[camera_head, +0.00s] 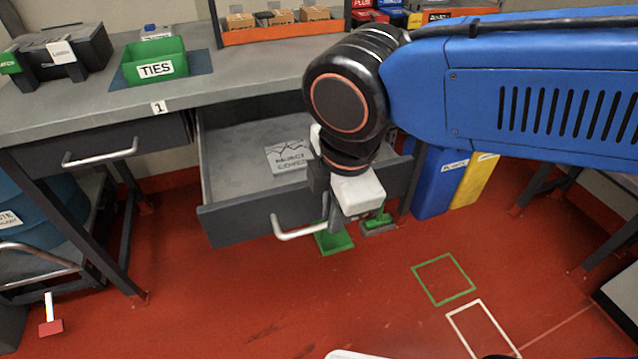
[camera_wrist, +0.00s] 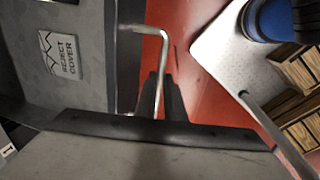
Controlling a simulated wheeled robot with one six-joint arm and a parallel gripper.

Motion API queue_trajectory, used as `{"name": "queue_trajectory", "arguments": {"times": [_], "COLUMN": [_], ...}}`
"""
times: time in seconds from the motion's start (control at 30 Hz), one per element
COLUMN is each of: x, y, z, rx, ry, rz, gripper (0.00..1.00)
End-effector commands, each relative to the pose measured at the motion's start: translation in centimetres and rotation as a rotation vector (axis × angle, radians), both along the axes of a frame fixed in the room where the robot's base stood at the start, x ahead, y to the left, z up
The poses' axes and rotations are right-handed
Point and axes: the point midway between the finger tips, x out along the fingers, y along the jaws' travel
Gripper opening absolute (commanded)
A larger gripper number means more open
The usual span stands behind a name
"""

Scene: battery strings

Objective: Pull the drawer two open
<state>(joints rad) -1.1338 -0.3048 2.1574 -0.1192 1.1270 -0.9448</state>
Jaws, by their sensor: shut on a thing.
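The open grey drawer (camera_head: 230,226) stands pulled well out from under the workbench, right of the shut drawer (camera_head: 125,143) near the label "1". Its own number does not show. A card marked "REJECT COVER" (camera_head: 287,157) lies inside; it also shows in the wrist view (camera_wrist: 65,57). My gripper (camera_head: 333,218) is at the right part of the drawer's pale bar handle (camera_head: 290,233). In the wrist view the dark fingers (camera_wrist: 160,98) are shut around the handle (camera_wrist: 150,30). My arm hides part of the drawer's right side.
A green TIES bin (camera_head: 155,62) and a black case (camera_head: 62,52) stand on the bench. Blue (camera_head: 438,183) and yellow (camera_head: 475,180) bins stand right of the drawer. The red floor in front is mostly clear, with painted outlines.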

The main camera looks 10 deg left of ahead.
Motion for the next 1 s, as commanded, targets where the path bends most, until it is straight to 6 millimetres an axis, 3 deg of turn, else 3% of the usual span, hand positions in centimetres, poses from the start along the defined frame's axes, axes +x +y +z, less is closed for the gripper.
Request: {"name": "queue_trajectory", "arguments": {"times": [0.2,0.4,0.93,1.0], "x": [-3.5,-5.2,-5.8,-5.8], "y": [-2.1,-3.2,-3.5,-3.5], "z": [0.1,0.0,0.1,0.1], "rx": [0.002,0.001,0.0,0.0], "ry": [-0.001,0.0,0.0,0.0], "rz": [0.003,0.002,-0.001,-0.001], "gripper": [0.0,0.0,0.0,0.23]}}
